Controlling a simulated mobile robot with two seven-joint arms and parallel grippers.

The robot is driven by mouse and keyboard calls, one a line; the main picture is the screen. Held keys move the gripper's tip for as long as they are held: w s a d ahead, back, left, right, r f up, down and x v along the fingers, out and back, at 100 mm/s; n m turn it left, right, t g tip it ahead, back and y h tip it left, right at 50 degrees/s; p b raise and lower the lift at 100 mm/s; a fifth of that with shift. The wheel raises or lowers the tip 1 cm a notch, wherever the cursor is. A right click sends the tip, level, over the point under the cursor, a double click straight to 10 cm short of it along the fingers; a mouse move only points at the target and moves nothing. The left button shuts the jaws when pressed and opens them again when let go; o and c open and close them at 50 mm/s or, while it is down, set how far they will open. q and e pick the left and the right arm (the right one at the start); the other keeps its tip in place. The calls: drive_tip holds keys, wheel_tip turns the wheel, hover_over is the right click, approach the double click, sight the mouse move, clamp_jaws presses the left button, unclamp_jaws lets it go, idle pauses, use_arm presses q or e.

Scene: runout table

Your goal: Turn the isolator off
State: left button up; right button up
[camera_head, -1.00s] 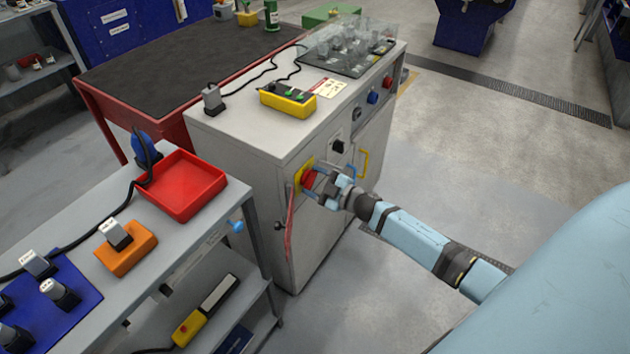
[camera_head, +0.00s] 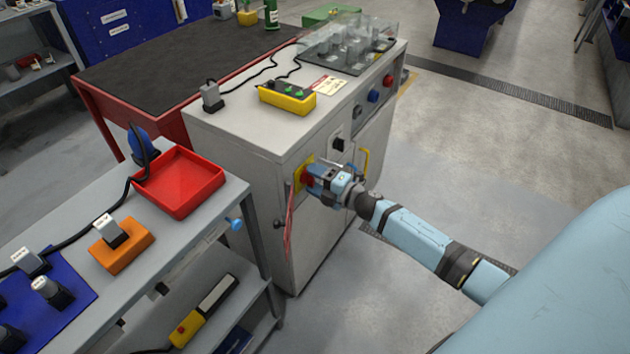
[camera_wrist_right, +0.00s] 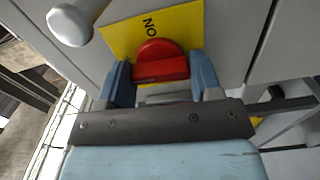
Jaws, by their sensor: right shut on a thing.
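The isolator is a red rotary handle (camera_wrist_right: 161,62) on a yellow plate (camera_wrist_right: 120,36) on the grey cabinet's face. The word "ON" shows on the plate in the right wrist view. In the head view the red handle (camera_head: 307,178) is partly hidden by my right gripper (camera_head: 314,178). In the right wrist view the two blue fingers of my right gripper (camera_wrist_right: 161,78) stand on either side of the handle and are shut on it. My left gripper is not in view.
The grey cabinet (camera_head: 245,140) carries a yellow control box (camera_head: 287,98) on top. A blue button (camera_head: 373,95) and a yellow handle (camera_head: 365,162) are on its face. A red strap hangs below the isolator. A bench with a red tray (camera_head: 180,184) stands left; floor at right is clear.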

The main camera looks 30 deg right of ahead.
drive_tip(key=shift+n, duration=0.5)
drive_tip(key=o, duration=0.9)
drive_tip(key=v, duration=1.4)
